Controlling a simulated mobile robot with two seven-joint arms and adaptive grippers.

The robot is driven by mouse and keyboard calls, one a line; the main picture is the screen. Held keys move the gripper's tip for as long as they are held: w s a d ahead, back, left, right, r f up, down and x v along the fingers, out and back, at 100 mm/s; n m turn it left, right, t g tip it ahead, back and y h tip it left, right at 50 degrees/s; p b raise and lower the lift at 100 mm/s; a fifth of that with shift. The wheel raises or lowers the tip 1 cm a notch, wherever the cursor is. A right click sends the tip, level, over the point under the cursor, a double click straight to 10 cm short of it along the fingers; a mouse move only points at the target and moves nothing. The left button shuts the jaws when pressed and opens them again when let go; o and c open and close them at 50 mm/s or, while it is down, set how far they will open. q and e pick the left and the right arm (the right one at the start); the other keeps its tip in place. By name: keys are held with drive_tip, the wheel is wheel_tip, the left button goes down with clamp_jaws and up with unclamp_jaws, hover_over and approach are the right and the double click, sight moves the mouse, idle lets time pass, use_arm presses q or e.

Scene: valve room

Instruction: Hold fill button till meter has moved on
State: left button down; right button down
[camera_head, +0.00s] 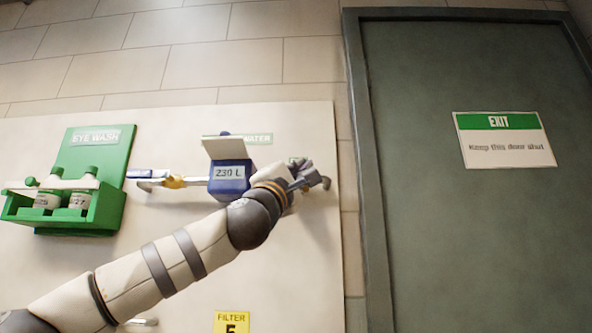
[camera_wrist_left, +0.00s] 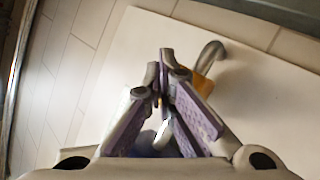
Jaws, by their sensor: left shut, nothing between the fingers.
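A blue water meter (camera_head: 229,173) with a raised white lid sits on the pale wall panel. Its display reads 230 L. My left gripper (camera_head: 302,176) is right of the meter, at the pipe's right end, with its forearm crossing in front of the panel. In the left wrist view its purple-padded fingers (camera_wrist_left: 164,68) are shut with nothing between them. I cannot make out the fill button; the gripper covers much of that area. I cannot tell whether the fingertips touch anything. My right gripper is in neither view.
A grey pipe end (camera_wrist_left: 211,52) bends out beside the fingers, with a yellow part near it. A green eye wash holder (camera_head: 105,202) with two bottles is at left. A closed green door (camera_head: 470,230) with an exit sign stands at right. A yellow filter label (camera_head: 231,322) is below.

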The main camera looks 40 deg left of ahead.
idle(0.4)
use_arm(q)
drive_tip(key=shift+s+d, duration=0.45)
drive_tip(key=shift+s, duration=0.35)
drive_tip(key=s+d, duration=0.1)
drive_tip(key=s, duration=0.1)
drive_tip(key=s+d, duration=0.1)
drive_tip(key=s, duration=0.1)
drive_tip(key=shift+s+d+p, duration=0.1)
drive_tip(key=shift+d+p, duration=0.2)
